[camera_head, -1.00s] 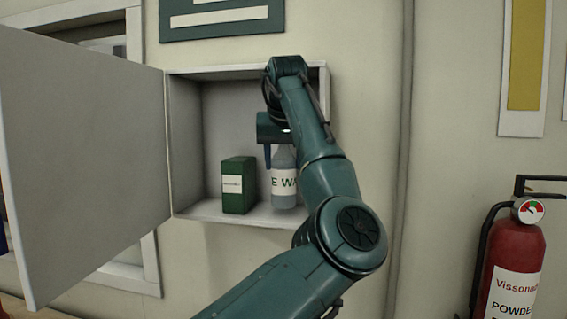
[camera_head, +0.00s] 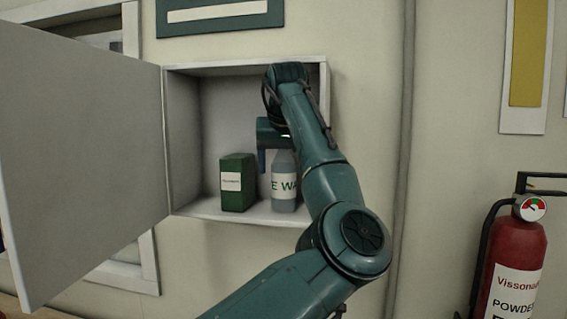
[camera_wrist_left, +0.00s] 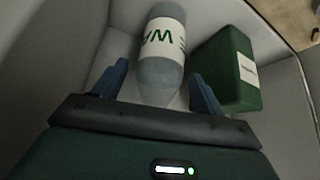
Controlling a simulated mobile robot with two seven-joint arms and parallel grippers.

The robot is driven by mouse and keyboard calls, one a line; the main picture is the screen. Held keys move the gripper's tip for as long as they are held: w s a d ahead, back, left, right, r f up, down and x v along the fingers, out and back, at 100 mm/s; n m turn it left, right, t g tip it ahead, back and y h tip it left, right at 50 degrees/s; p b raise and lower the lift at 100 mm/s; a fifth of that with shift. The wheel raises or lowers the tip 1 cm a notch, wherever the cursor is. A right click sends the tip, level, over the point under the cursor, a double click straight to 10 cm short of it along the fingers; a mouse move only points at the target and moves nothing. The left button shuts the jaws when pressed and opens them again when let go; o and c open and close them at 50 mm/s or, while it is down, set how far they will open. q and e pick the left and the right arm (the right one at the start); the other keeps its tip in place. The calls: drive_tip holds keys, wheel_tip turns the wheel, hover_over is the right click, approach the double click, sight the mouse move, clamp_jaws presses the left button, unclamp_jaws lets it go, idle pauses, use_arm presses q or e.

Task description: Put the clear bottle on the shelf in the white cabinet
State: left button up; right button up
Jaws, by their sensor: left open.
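The clear bottle (camera_head: 284,186), with a white label and green letters, stands upright on the floor of the white cabinet (camera_head: 190,208). My left gripper (camera_head: 272,158) reaches into the cabinet at the bottle's top. Its near finger hangs just left of the bottle, with a gap. In the left wrist view, the open fingers (camera_wrist_left: 160,76) are on either side of the bottle (camera_wrist_left: 160,68), apart from it. My left arm hides the cabinet's right side. My right gripper is out of view.
A green box (camera_head: 237,183) stands just left of the bottle; the right finger is near this box (camera_wrist_left: 226,68) in the wrist view. The cabinet door (camera_head: 85,160) is swung open to the left. A red fire extinguisher (camera_head: 512,262) is at the far right.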

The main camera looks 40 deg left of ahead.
use_arm(q)
drive_tip(key=b+v, duration=0.1)
drive_tip(key=v, duration=1.1)
drive_tip(key=shift+r, duration=0.2)
